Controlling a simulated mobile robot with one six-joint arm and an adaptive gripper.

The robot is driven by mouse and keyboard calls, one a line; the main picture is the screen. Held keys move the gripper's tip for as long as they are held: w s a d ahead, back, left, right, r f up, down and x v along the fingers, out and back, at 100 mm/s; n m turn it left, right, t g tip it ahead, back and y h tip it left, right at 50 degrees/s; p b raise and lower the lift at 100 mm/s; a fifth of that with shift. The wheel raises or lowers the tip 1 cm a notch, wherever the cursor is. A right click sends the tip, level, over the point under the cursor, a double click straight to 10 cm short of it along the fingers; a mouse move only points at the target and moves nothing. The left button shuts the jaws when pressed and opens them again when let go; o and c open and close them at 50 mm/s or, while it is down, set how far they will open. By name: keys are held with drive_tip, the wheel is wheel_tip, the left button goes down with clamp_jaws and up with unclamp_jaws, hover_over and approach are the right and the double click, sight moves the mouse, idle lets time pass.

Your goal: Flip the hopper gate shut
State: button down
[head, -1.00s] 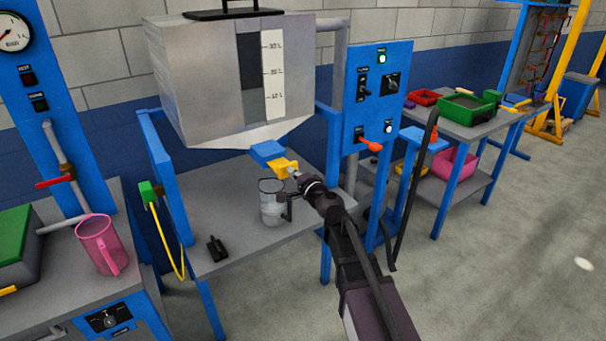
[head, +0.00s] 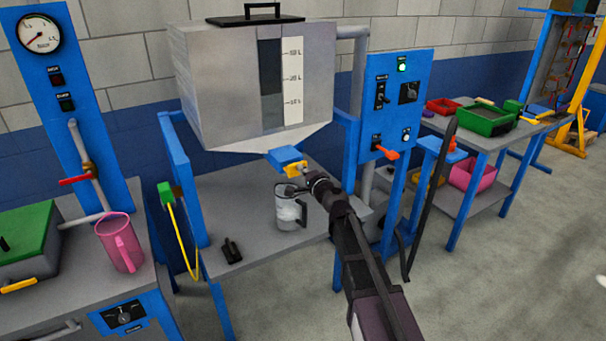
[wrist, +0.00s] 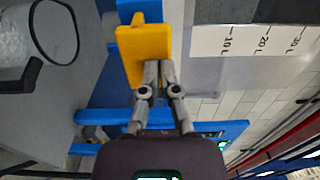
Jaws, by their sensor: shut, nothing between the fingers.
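The grey hopper (head: 250,85) hangs in a blue frame above the bench. A blue outlet block (head: 285,155) sits under its sloped bottom, with the yellow gate handle (head: 294,170) below it. In the wrist view the yellow handle (wrist: 143,50) is a blocky piece right in front of my fingers. My gripper (head: 307,178) is shut and empty. In the wrist view its fingertips (wrist: 159,66) are together at the handle's right lower side, touching or almost touching it. How far the gate itself is open is hidden.
A clear jug (head: 290,210) stands on the bench (head: 225,195) just below my gripper. A black scoop-like piece (head: 231,251) lies to its left. A control panel (head: 400,85) with an orange lever stands to the right. A pink jug (head: 120,245) stands at left.

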drive_tip(key=shift+w+a, duration=0.1)
idle(0.3)
drive_tip(key=v, duration=1.4)
drive_tip(key=shift+d, duration=0.2)
